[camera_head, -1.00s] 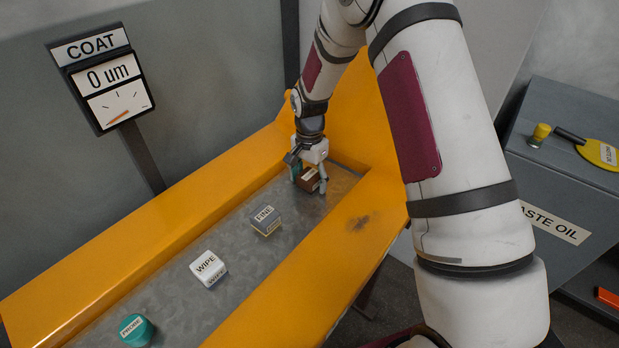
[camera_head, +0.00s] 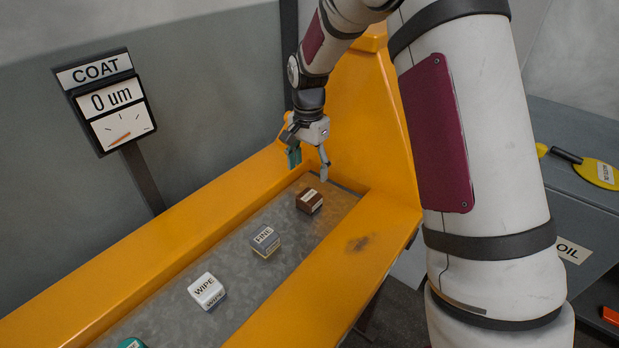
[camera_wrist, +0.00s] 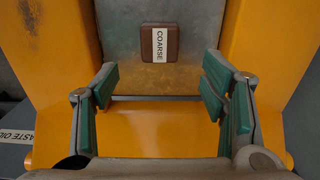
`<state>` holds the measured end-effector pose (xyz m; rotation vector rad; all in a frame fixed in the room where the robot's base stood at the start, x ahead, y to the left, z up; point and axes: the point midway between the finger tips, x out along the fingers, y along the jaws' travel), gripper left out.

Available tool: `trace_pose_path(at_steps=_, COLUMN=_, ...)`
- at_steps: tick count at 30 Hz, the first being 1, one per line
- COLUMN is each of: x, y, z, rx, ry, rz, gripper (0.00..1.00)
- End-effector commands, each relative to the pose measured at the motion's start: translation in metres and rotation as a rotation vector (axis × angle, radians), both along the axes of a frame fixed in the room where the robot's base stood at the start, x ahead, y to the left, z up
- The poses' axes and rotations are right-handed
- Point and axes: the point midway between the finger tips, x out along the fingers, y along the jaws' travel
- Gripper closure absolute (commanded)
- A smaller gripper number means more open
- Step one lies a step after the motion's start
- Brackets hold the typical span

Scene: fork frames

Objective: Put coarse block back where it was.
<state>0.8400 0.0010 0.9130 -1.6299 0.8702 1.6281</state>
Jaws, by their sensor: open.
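The coarse block (camera_head: 309,201) is brown with a white label and sits on the grey tray floor (camera_head: 285,280) near its far end. In the wrist view the coarse block (camera_wrist: 159,43) lies flat, with its label reading COARSE, ahead of the fingers. My gripper (camera_head: 308,162) is open and empty, raised above and behind the block, not touching it. In the wrist view my gripper (camera_wrist: 162,85) shows its green finger pads wide apart with nothing between them.
The grey FINE block (camera_head: 265,242) and the white WIPE block (camera_head: 207,291) stand in a row nearer the front, then a teal probe (camera_head: 132,343), partly cut off. Yellow walls (camera_head: 170,255) border the tray. The COAT gauge (camera_head: 108,100) reads 0 um.

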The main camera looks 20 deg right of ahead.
Motion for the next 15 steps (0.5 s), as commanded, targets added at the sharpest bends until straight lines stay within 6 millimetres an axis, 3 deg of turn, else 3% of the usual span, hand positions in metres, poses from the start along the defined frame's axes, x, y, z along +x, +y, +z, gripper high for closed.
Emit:
trace_pose_path(at_steps=8, x=-0.003, y=0.0, z=0.012, rx=0.0, ry=-0.004, rz=0.011, gripper=0.34)
trace_pose_path(at_steps=11, x=-0.015, y=-0.001, z=0.033, rx=-0.002, ry=-0.018, rz=0.051, gripper=0.34)
trace_pose_path(at_steps=15, x=-0.051, y=-0.002, z=0.081, rx=-0.01, ry=-0.048, rz=0.161, gripper=0.34)
